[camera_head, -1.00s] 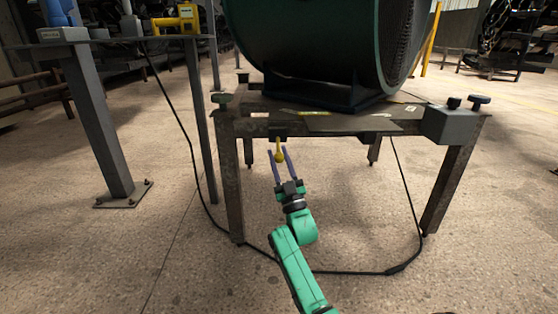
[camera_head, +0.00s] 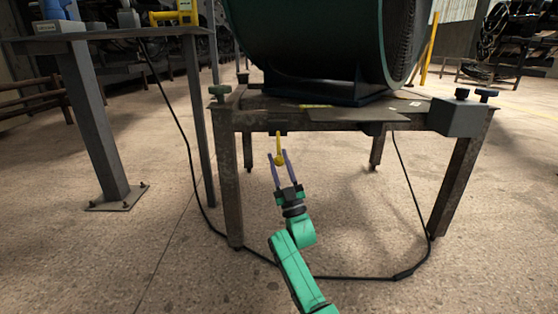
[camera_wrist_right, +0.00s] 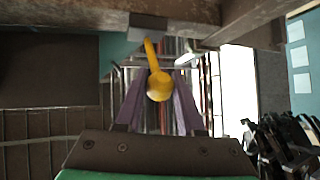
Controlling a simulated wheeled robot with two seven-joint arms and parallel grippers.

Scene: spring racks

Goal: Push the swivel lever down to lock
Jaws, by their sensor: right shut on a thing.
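The swivel lever (camera_head: 280,159) is a yellow rod with a round knob, hanging below the front edge of the worn metal table. In the right wrist view the lever (camera_wrist_right: 158,84) hangs from a grey block (camera_wrist_right: 148,29) under the table beam, its knob at the bottom. My right gripper (camera_head: 280,156) reaches up from below, with its two purple fingers on either side of the knob, shut on it. The right wrist view shows these fingers (camera_wrist_right: 160,98) flanking the knob. My left gripper is not in view.
The table (camera_head: 345,127) carries a large dark green drum (camera_head: 310,45) and has a grey box (camera_head: 460,117) at its right corner. A black cable (camera_head: 350,277) runs on the floor around the legs. Another bench (camera_head: 110,35) stands at left. Floor under the table is otherwise open.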

